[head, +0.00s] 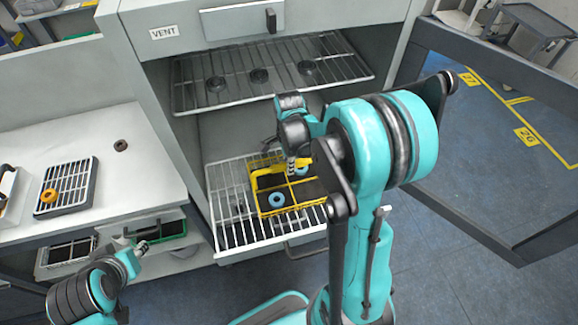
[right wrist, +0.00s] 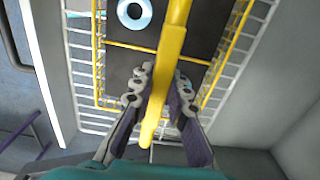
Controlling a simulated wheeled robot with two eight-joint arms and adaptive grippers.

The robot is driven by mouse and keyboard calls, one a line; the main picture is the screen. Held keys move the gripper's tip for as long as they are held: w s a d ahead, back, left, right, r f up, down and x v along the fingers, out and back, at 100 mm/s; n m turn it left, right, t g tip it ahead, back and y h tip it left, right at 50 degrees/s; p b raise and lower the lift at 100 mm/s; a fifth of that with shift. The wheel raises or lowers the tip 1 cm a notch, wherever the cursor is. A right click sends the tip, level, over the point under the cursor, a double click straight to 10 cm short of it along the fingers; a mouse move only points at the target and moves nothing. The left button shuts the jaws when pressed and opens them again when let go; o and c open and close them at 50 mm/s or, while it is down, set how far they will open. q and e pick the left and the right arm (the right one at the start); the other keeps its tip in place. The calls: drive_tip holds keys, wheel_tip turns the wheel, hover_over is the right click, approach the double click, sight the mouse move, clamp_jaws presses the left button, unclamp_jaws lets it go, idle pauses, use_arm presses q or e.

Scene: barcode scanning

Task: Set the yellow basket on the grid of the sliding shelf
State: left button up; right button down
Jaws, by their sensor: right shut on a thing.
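The yellow basket (head: 258,204) has a dark floor, a dividing wire and blue rings inside, one of them (head: 277,199) in its front part. It is over the white wire grid of the sliding shelf (head: 228,232), which is pulled out low in the cabinet. I cannot tell whether it touches the grid. My right gripper (head: 297,169) is shut on the basket's yellow handle (right wrist: 153,128), which runs between the fingers in the right wrist view. My arm hides the basket's right side. My left gripper (head: 148,247) is at lower left, away from the basket; its jaws are too small to read.
A fixed upper rack (head: 340,78) hangs above the sliding shelf. An open cabinet door (head: 470,225) stands to the right. On the left counter (head: 110,185) sits a gridded tray (head: 68,198) with an orange ring. A green-edged tray (head: 172,236) is below the counter.

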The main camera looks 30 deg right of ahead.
drive_tip(key=shift+s+f, duration=0.1)
drive_tip(key=shift+f, duration=0.05)
drive_tip(key=c, duration=1.5)
unclamp_jaws()
